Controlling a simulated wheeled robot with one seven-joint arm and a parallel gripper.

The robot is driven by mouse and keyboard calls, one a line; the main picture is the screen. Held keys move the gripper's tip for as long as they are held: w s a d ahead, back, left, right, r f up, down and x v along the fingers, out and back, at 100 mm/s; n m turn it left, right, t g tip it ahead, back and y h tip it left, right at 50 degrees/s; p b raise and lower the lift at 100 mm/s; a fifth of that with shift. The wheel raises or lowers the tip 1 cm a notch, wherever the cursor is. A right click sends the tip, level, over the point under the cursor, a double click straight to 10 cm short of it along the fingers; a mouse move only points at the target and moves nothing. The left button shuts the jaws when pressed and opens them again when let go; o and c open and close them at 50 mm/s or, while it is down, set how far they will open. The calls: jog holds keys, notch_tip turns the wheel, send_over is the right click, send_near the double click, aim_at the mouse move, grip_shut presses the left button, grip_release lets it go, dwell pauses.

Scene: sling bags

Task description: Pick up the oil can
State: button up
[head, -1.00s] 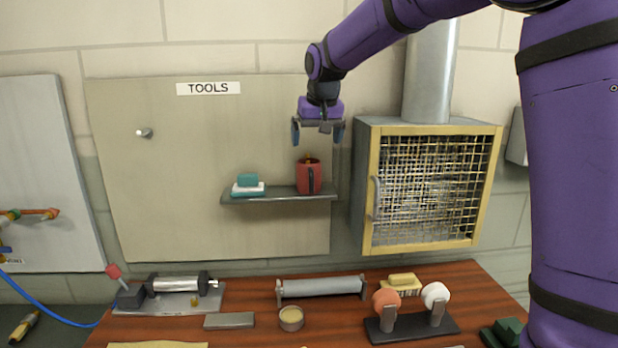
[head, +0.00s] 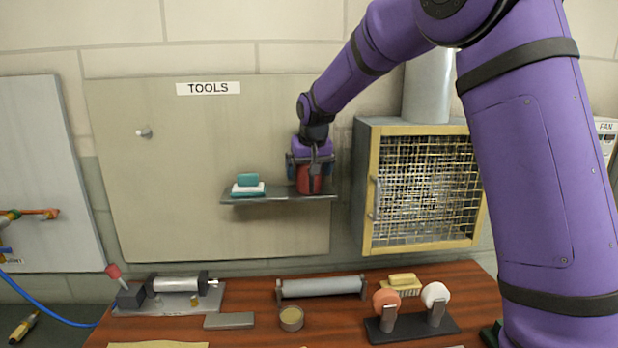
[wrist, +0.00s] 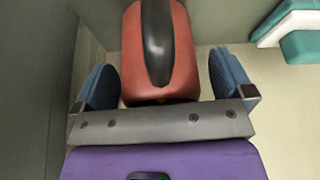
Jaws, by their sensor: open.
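The oil can (head: 306,186) is red with a black handle and stands on the right end of the wall shelf. In the wrist view the red oil can (wrist: 183,75) fills the top middle, its black handle facing the camera. My gripper (head: 311,166) is at the can from above, hiding its upper part in the head view. In the wrist view my gripper (wrist: 163,82) is open, with one blue finger on each side of the can. A gap shows between each finger and the can. The can's spout is hidden.
A teal and white block (head: 247,186) lies on the shelf (head: 280,197) left of the can. The caged fan box (head: 425,185) stands close to the right of my gripper. The workbench (head: 255,300) below holds several tools.

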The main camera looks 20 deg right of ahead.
jog(key=shift+w+f, duration=0.1)
jog(key=shift+f, duration=0.1)
jog(key=c, duration=1.1)
jog(key=shift+c, duration=0.2)
jog(key=shift+r, duration=0.15)
jog(key=shift+r, duration=0.5)
jog(key=v, duration=0.2)
jog(key=shift+w+r, duration=0.1)
jog(key=shift+r, duration=0.25)
jog(key=s+d+r, duration=0.1)
jog(key=s+d, duration=0.1)
jog(key=s, duration=1.3)
jog(key=shift+s+d, duration=0.2)
